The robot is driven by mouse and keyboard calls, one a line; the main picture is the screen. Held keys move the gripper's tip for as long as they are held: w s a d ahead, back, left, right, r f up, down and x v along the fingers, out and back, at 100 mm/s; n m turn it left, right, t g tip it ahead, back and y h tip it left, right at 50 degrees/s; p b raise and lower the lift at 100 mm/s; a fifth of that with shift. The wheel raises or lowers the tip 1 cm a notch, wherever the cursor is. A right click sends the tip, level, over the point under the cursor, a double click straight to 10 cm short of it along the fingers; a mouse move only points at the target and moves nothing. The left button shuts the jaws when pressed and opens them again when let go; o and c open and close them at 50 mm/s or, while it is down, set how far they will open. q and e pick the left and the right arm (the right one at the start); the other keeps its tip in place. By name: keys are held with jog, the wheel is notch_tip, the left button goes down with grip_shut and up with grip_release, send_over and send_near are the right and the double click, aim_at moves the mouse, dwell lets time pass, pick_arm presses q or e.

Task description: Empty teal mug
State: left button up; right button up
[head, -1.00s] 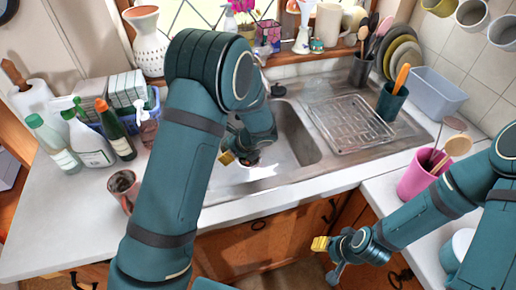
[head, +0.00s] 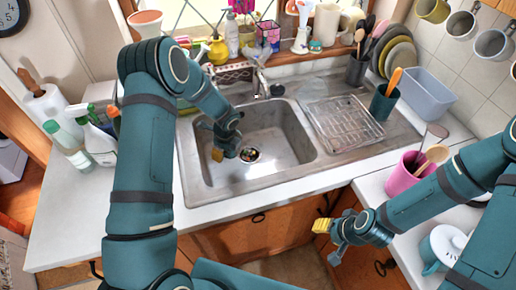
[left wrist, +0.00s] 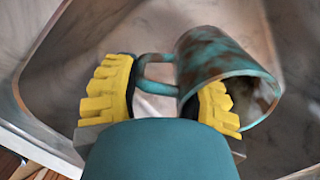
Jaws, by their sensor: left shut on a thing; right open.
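The teal mug (left wrist: 215,65), blotched with brown, shows in the left wrist view. It lies tilted, with its mouth facing down and to the right, over the sink. My left gripper (left wrist: 160,98) is shut on it at the handle, one yellow finger on either side. In the head view my left gripper (head: 222,154) is low in the left part of the sink basin (head: 285,130); the mug is not clearly visible there, hidden by my arm. Whatever is inside the mug is hard to make out. My right gripper (head: 328,241) is open and empty in front of the cabinets.
The drain (head: 250,155) is just right of my left gripper. A wire rack (head: 345,122) lies on the drainboard. Spray bottles (head: 98,142) stand at left; the front left counter is clear.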

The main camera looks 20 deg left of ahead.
pick_arm(q)
jog(key=shift+w+a+f+h, duration=0.15)
jog(key=shift+a+f+h, duration=0.2)
jog(key=shift+a+h, duration=0.45)
jog(key=shift+d, duration=0.1)
jog(key=shift+g+h, duration=0.3)
